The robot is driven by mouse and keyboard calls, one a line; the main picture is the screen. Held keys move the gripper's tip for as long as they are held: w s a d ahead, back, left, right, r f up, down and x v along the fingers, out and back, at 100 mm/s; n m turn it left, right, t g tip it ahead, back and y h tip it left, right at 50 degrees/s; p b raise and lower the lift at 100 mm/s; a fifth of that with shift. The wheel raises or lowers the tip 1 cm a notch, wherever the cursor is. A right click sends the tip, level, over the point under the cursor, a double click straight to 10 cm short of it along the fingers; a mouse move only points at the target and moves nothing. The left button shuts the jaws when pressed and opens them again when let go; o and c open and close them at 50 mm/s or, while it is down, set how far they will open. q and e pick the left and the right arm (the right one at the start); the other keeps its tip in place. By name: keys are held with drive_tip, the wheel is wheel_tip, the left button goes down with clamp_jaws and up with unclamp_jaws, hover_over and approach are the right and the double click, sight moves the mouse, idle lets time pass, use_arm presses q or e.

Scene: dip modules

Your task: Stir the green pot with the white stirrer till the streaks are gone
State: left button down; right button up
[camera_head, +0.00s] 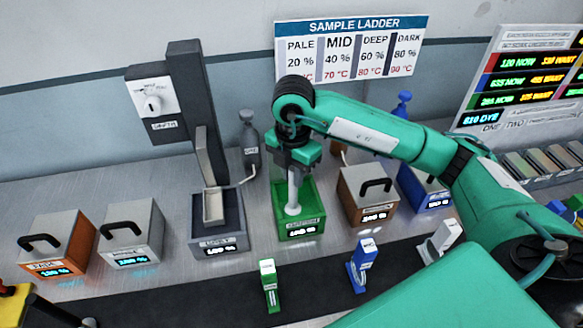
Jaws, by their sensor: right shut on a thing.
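The green pot (310,222) stands on the metal bench near the middle of the head view, with a lit label on its front. The white stirrer (293,192) is upright, with its lower end inside the pot. My right gripper (292,165) is directly above the pot, pointing down and shut on the stirrer's top. The liquid and any streaks are too small to make out. My left gripper does not show clearly; only a yellow and black part (15,303) is at the lower left edge.
A grey pot (232,240) under a tall dark stand (187,75) is close on the left. A brown pot (352,205) and a blue pot (415,190) are on the right. Orange (75,245) and white (150,230) lidded pots stand left. Small green (268,280) and blue (360,260) holders are in front.

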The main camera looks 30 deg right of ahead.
drive_tip(key=shift+d, duration=0.1)
idle(0.3)
drive_tip(key=shift+s+d+b, duration=0.2)
drive_tip(key=shift+d+b, duration=0.05)
drive_tip(key=shift+d, duration=0.5)
drive_tip(key=shift+s+d+b, duration=0.2)
drive_tip(key=shift+d+b, duration=0.05)
drive_tip(key=shift+d, duration=0.45)
